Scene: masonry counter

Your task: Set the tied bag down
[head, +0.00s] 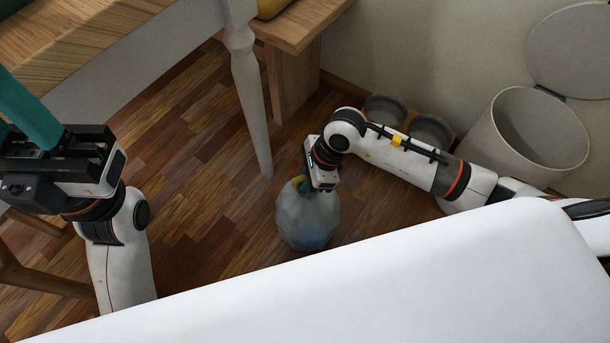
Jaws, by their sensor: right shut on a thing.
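The tied bag (307,218) is a pale grey-blue, translucent, rounded bag in the middle of the head view. The bag hangs upright over the wooden floor (205,215). I cannot tell whether its underside touches the floor. My left gripper (22,108) is at the left edge, far from the bag.
An open pale bin (510,150) with its round lid (575,50) raised stands at the right wall. Two grey round containers (385,110) (432,130) stand behind my right arm. A white table leg (250,95) and a wooden bench (300,25) are behind the bag. Floor left of the bag is clear.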

